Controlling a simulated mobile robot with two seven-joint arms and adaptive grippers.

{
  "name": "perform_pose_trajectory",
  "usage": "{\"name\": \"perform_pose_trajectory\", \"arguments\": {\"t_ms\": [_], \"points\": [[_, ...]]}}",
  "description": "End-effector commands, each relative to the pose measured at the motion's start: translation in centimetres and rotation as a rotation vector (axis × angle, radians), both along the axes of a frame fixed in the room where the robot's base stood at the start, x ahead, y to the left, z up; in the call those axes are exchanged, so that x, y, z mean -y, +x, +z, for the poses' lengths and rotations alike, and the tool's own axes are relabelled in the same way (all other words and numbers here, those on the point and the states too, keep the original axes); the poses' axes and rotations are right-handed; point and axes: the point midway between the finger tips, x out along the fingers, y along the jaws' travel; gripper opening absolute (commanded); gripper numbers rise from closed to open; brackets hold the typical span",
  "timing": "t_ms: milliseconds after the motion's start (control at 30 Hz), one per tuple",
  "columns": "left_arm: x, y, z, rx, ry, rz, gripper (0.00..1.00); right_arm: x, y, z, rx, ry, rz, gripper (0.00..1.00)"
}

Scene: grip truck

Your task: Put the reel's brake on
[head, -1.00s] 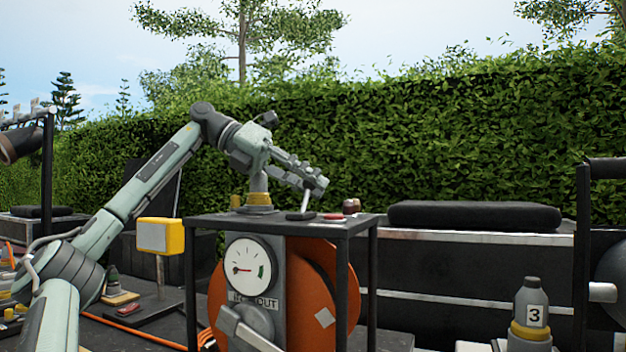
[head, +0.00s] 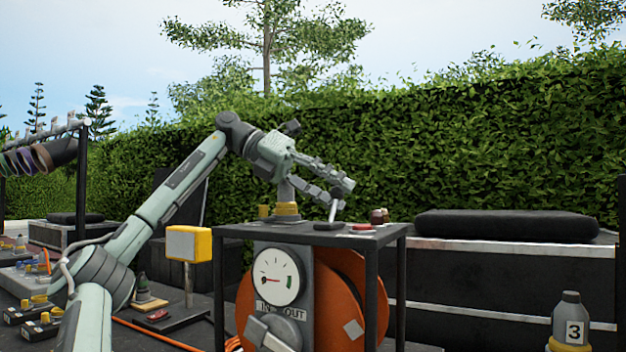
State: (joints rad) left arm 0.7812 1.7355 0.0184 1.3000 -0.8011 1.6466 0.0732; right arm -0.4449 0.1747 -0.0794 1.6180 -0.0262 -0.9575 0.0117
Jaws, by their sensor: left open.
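The reel (head: 372,290) is an orange drum under a black-framed stand (head: 300,233). On its front are a round white gauge (head: 275,281) and a grey IN/OUT control (head: 278,330) with a pale lever. On the stand's top a small silver lever (head: 332,213) rises from a black base; I cannot tell if this is the brake. My left gripper (head: 346,194) is open above the stand, its fingers pointing right and slightly down. The lower fingertip is close to the silver lever's top; contact is unclear. My right gripper is not in view.
A grey post with a yellow collar (head: 287,209), a red button (head: 363,227) and small brown knobs (head: 379,216) share the stand's top. A yellow-sided box (head: 188,244) on a pole stands left. A black-cushioned case (head: 505,226) is behind right; a bottle marked 3 (head: 571,320) stands front right.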

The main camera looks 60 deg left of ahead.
Motion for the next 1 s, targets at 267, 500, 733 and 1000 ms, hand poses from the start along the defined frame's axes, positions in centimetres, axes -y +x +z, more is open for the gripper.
{"name": "perform_pose_trajectory", "arguments": {"t_ms": [267,500,733,1000], "points": [[-3.3,-3.7,2.8,-0.002,0.001,0.007,0.42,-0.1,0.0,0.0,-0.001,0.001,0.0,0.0],[-5.6,-6.5,4.8,-0.001,0.0,0.005,0.42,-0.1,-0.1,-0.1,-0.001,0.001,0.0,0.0],[-6.2,-7.4,5.5,0.001,0.001,0.001,0.42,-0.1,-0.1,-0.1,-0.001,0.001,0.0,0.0],[-6.2,-7.4,5.5,0.002,0.0,0.001,0.42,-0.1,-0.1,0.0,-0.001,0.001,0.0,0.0]]}}
